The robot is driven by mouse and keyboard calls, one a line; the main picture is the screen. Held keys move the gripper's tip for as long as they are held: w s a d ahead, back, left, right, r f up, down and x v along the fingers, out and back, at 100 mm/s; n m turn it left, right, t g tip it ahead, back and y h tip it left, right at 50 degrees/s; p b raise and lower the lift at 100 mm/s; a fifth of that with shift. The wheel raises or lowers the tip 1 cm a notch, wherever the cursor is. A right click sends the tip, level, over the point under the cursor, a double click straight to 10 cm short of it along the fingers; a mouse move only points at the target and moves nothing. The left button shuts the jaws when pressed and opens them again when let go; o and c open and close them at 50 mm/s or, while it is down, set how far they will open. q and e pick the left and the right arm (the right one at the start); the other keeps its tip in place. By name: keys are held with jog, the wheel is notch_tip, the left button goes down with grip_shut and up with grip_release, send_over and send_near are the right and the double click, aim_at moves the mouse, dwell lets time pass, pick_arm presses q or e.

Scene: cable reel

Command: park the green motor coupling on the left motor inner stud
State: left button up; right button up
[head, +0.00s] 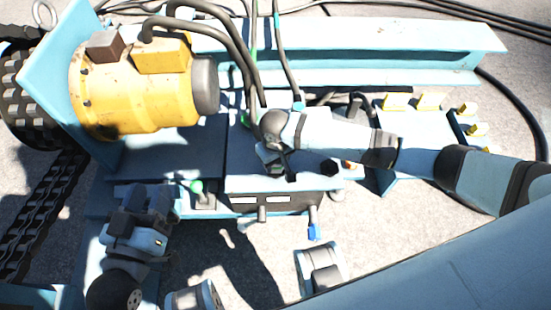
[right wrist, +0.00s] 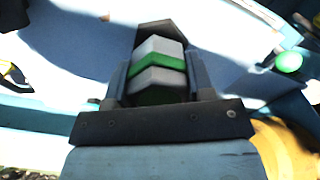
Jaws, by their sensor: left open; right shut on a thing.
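The green motor coupling, a grey faceted body with a green band (right wrist: 158,62), sits between the fingers of my right gripper in the right wrist view. My right gripper (head: 274,165) is shut on it above the front part of the central blue box; in the head view the coupling is mostly hidden by the hand. My left gripper (head: 150,200) is open at the lower left, apart from the coupling. A round green-ended part (head: 197,187) stands on the ledge right of my left gripper. I cannot tell which stud is the left motor inner stud.
A yellow motor (head: 130,92) on a blue frame stands at the upper left, with dark hoses looping from it. A blue beam (head: 350,45) lies behind. Yellow blocks (head: 428,101) sit on a plate at right. A blue-tipped part (head: 313,232) hangs at the box front.

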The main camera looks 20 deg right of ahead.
jog(key=shift+r, duration=0.1)
jog(key=shift+p, duration=0.75)
jog(key=shift+p, duration=0.7)
jog(key=shift+f, duration=0.5)
jog(key=o, duration=1.1)
